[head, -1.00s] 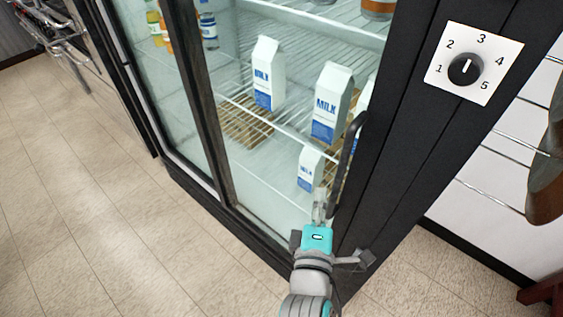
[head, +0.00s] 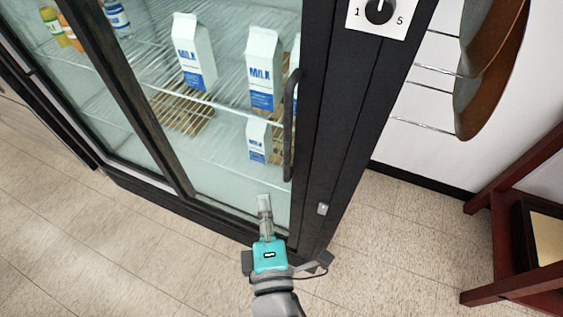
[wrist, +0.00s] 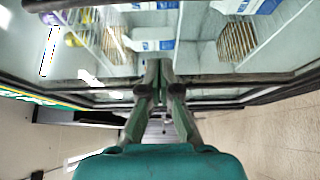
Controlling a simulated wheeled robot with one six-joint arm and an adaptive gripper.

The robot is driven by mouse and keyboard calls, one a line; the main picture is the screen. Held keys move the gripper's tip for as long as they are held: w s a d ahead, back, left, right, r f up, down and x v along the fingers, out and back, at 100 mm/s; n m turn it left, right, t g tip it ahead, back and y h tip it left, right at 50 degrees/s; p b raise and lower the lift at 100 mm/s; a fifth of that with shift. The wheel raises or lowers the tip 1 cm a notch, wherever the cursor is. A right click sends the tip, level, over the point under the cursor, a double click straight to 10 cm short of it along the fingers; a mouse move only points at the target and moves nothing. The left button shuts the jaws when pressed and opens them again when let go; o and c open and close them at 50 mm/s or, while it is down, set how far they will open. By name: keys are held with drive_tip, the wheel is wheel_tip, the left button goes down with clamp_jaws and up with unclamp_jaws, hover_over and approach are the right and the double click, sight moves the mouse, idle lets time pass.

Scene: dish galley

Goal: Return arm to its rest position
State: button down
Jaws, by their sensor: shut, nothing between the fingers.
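My gripper (head: 264,203) is shut and empty in the head view, with my arm reaching up from the bottom edge. It is in front of the lower part of the glass-fronted fridge (head: 332,150), below the door handle (head: 289,125). I cannot tell whether the fingertips touch the glass. In the wrist view the closed fingers (wrist: 159,70) point at the fridge's lower frame, with milk cartons beyond.
Milk cartons (head: 263,68) stand on wire shelves behind the glass, and bottles (head: 117,18) are at upper left. A dial (head: 379,10) is on the fridge's frame. A dark red wooden stand (head: 505,210) is at right. Tiled floor (head: 400,240) lies open between.

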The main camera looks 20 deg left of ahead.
drive_tip(key=s+d+f+m+h, duration=0.25)
drive_tip(key=d+f+m, duration=0.3)
drive_tip(key=d, duration=0.45)
drive_tip(key=s+d+f+m+h, duration=0.1)
drive_tip(key=s+d+f+m, duration=0.25)
drive_tip(key=d+f, duration=0.45)
drive_tip(key=s+d+m+h, duration=0.5)
drive_tip(key=s+d+m, duration=0.9)
drive_tip(key=s+m, duration=0.1)
drive_tip(key=shift+s+r+g, duration=0.2)
drive_tip(key=shift+r+g, duration=0.2)
